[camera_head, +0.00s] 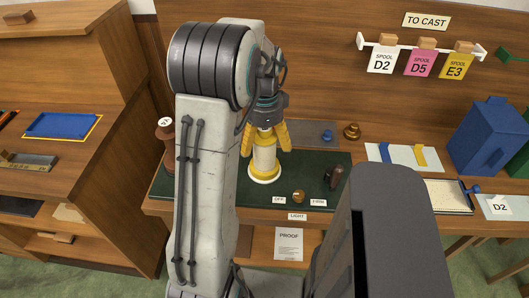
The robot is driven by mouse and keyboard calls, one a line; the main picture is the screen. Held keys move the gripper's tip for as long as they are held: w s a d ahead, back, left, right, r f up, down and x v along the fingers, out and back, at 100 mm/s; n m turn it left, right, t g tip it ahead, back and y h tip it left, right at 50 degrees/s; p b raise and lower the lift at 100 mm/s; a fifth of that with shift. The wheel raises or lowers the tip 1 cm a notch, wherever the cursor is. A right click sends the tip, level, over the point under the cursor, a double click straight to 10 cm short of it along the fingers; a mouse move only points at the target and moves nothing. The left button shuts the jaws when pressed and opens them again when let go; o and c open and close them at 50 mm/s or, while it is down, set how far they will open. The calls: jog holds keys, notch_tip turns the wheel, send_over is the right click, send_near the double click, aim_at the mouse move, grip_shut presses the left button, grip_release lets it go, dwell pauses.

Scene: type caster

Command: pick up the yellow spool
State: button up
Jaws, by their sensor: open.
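The yellow spool (264,163) appears to be the upright cream-white cylinder with yellow bands on the dark green mat, near the middle of the picture. My gripper (266,145) points down over it from above.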

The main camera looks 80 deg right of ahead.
jog(key=c, duration=1.3)
